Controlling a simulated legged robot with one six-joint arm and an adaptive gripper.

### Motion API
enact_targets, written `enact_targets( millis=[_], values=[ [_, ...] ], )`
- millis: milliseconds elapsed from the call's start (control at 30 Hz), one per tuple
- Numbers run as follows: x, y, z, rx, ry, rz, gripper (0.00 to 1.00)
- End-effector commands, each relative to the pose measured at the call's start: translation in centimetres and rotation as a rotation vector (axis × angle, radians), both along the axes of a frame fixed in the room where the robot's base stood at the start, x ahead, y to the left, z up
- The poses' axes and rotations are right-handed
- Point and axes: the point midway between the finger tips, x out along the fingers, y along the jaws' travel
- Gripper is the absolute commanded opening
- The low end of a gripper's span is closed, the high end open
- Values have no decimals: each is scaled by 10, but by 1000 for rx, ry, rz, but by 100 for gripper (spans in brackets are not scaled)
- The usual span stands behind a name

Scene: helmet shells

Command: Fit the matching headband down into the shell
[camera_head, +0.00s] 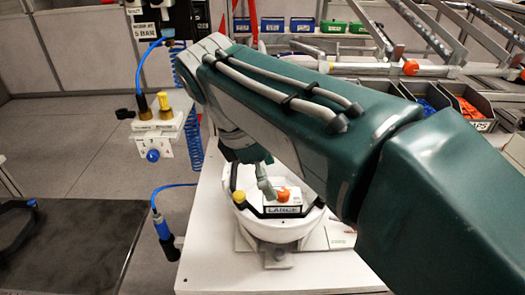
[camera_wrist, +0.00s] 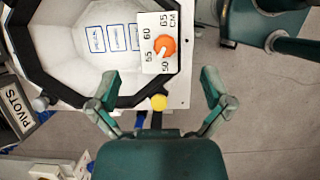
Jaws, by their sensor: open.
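A white helmet shell (camera_head: 275,228) sits open side up on a stand on the white table. A black angular headband (camera_wrist: 62,95) runs around the shell's opening; I cannot tell how deep it sits. It carries a "LARGE" label (camera_head: 284,210), an orange knob (camera_head: 283,195) and a yellow knob (camera_head: 239,197). In the wrist view, the orange knob (camera_wrist: 165,46) is on a white scale plate, and the yellow knob (camera_wrist: 159,102) lies between my fingers. My gripper (camera_wrist: 159,76) is open and empty, over the headband's near edge. In the head view, my arm partly hides the shell.
The white table (camera_head: 215,255) has bare room left of the shell. A tool post with blue hoses (camera_head: 160,120) stands at the left. Bins (camera_head: 465,108) and a sloped rack are at the right. A "PIVOTS" box (camera_wrist: 18,108) is beside the shell.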

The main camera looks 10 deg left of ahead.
Motion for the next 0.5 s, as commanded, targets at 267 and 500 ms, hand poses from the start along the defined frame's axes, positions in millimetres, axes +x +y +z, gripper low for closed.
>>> enact_targets(
  millis=[267, 500],
  values=[
    [-4, 17, 40, 0, -1, 0, 100],
    [-5, 20, 49, -1, 1, 0, 100]
  ],
)
